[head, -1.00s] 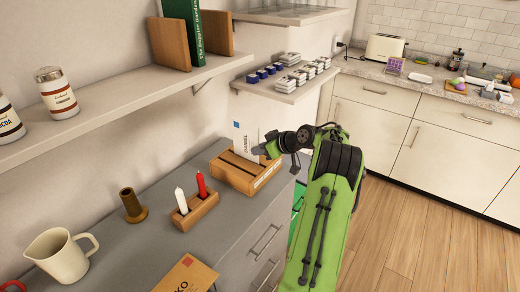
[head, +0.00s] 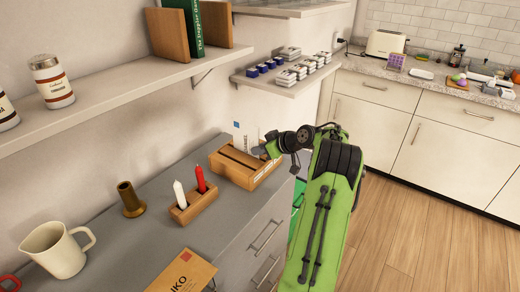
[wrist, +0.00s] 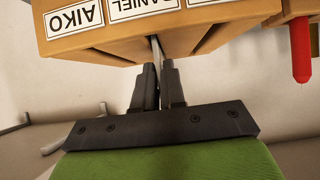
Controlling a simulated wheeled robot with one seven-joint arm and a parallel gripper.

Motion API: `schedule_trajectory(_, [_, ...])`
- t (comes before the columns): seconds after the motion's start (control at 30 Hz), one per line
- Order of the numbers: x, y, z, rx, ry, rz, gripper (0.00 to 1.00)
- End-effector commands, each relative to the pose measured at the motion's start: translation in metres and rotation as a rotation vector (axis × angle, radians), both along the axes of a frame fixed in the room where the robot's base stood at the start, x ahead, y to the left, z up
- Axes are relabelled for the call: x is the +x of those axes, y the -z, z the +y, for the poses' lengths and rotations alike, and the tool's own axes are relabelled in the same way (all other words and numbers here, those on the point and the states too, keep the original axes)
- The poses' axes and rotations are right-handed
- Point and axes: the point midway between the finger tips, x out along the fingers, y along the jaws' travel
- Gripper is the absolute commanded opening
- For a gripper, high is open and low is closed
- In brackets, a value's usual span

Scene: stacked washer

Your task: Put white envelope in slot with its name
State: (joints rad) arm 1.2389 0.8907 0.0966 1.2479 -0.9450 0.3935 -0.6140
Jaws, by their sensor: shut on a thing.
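The white envelope (head: 241,139) stands upright at the wooden slotted box (head: 222,171) on the grey counter, its lower part hidden by the box. My gripper (head: 262,150) is shut on its near edge. In the wrist view, which shows the box (wrist: 200,20) upside down, my gripper (wrist: 158,78) holds the thin envelope edge (wrist: 155,45) at the slot by the DANIEL label (wrist: 140,5). The AIKO label (wrist: 76,18) is beside it, and a third label is cut off. How deep the envelope sits is unclear.
A holder with white and red candles (head: 197,207) stands close to the box. A brown envelope (head: 183,272), a brass candlestick (head: 131,201) and a cream pitcher (head: 57,251) are on the counter. A wall shelf (head: 120,95) hangs above.

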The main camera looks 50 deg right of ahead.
Motion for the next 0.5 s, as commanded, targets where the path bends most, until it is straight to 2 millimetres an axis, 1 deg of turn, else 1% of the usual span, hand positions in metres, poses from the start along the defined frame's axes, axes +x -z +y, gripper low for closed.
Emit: schedule_trajectory(0.5, [0.000,0.014,0.000,0.000,0.000,0.000,0.00])
